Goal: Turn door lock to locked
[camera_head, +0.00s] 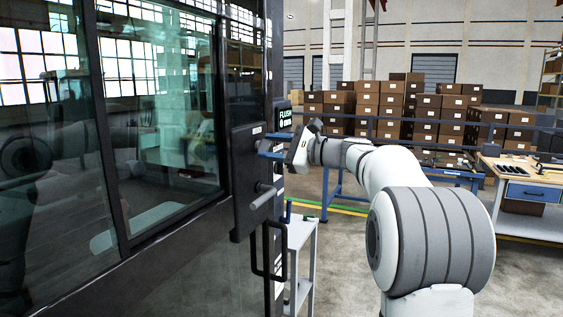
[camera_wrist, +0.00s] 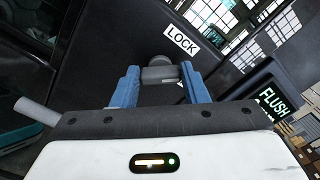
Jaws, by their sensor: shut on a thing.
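A dark lock plate (camera_head: 243,190) is mounted on the cab door's edge. In the wrist view a white LOCK label (camera_wrist: 181,39) sits on the dark plate beside the door lock (camera_wrist: 159,62), a grey round knob. My gripper (camera_wrist: 160,76) has its blue fingers on either side of the knob and is shut on it. In the head view my gripper (camera_head: 268,146) reaches the plate's upper part from the right, and the knob is largely hidden by the fingers. I cannot tell the lock's turned position.
A grey cylindrical handle (camera_head: 264,197) sticks out below the lock; it also shows in the wrist view (camera_wrist: 37,111). A black grab handle (camera_head: 268,255) is lower down. A FLUSH display (camera_head: 285,120) is behind. A grey trolley (camera_head: 301,235) stands below my arm.

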